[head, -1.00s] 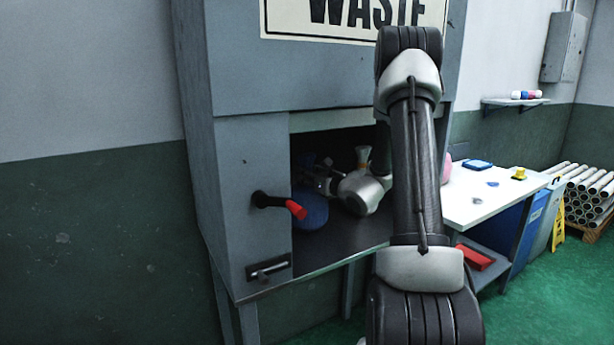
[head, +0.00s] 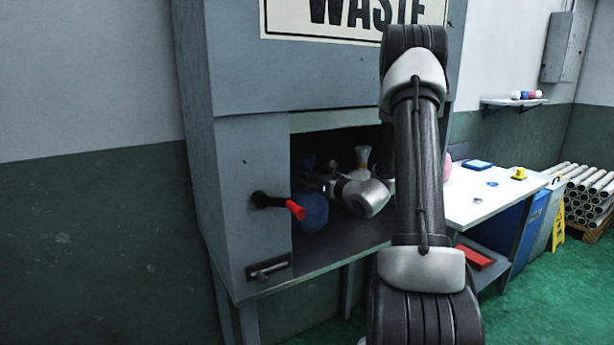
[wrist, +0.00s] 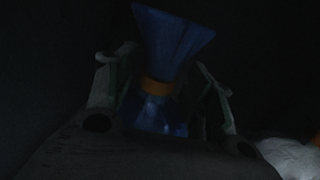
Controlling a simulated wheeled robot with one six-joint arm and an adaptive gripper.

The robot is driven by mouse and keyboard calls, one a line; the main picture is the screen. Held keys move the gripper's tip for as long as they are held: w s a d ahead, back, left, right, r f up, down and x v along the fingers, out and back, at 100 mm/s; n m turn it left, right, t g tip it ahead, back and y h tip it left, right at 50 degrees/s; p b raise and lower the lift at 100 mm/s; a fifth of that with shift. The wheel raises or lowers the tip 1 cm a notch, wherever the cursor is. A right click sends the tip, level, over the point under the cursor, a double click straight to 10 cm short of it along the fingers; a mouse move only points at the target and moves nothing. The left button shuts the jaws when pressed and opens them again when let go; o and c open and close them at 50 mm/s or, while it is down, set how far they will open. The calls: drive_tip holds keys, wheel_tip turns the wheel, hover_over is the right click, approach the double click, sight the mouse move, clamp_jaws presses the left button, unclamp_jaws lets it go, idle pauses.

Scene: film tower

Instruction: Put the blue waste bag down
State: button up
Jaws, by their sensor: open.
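The blue waste bag (head: 312,212) stands on the floor of the waste cabinet's dark opening, at the left, partly hidden by the cabinet front and the red-tipped handle. In the wrist view its flared blue top and orange neck band (wrist: 158,86) show between my fingers. My gripper (head: 326,186) is at the bag's neck inside the opening. In the wrist view my gripper (wrist: 160,80) is open, one finger on each side of the neck, with dark gaps beside it. The wrist view is very dark.
The cabinet (head: 240,190) has a side wall, a top edge and a red-tipped handle (head: 296,209) close to my gripper. A white table (head: 490,205) stands at the right. The cabinet floor's front (head: 345,250) is clear.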

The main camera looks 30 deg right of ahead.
drive_tip(key=s+d, duration=0.1)
drive_tip(key=s, duration=0.9)
drive_tip(key=shift+d, duration=0.4)
drive_tip(key=shift+f, duration=0.1)
